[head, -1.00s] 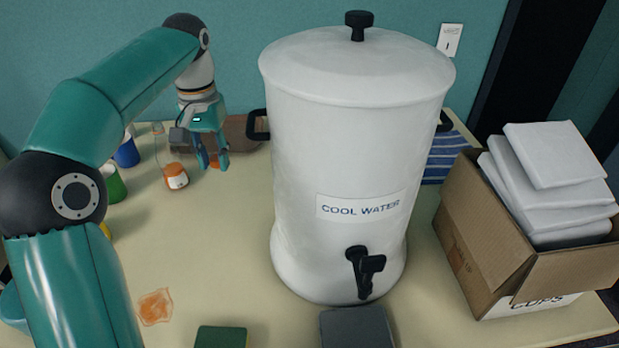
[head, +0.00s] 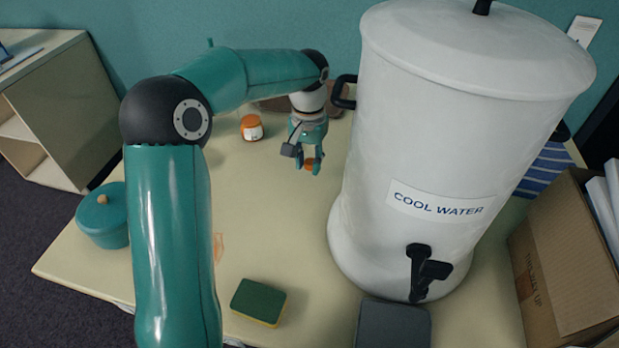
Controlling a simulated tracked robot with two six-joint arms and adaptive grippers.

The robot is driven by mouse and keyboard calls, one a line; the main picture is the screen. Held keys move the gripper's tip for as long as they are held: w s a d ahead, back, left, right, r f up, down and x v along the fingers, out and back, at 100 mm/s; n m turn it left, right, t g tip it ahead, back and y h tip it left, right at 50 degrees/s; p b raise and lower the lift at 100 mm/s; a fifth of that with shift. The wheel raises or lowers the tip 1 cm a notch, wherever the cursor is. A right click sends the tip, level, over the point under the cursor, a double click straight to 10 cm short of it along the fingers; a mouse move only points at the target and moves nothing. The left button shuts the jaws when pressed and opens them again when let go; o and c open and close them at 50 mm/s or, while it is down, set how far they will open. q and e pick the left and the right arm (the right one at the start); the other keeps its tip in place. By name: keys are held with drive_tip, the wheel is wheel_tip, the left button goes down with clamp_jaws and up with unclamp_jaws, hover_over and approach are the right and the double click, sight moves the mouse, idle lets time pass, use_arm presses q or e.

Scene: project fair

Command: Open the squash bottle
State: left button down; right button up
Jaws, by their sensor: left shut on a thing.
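The squash bottle (head: 251,128) stands on the table at the back, left of my left gripper. Its orange contents and white label show below my arm; its neck and top are hidden behind the arm. My left gripper (head: 313,167) is to the right of the bottle and apart from it, with its fingers pointing down. It is shut on a small orange thing (head: 309,164) that looks like a cap, held between the fingertips. My right gripper is not in view.
A large white water urn (head: 455,140) stands right of the gripper. A green sponge (head: 258,302) and a grey tray (head: 393,325) lie at the front. A teal lidded pot (head: 104,215) is at left, a cardboard box (head: 560,265) at right. The middle table is clear.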

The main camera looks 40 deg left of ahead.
sight(309, 185)
use_arm(q)
drive_tip(key=shift+f, duration=2.7)
drive_tip(key=shift+f, duration=0.1)
drive_tip(key=c, duration=0.9)
unclamp_jaws()
drive_tip(key=shift+w, duration=0.1)
drive_tip(key=shift+o, duration=0.2)
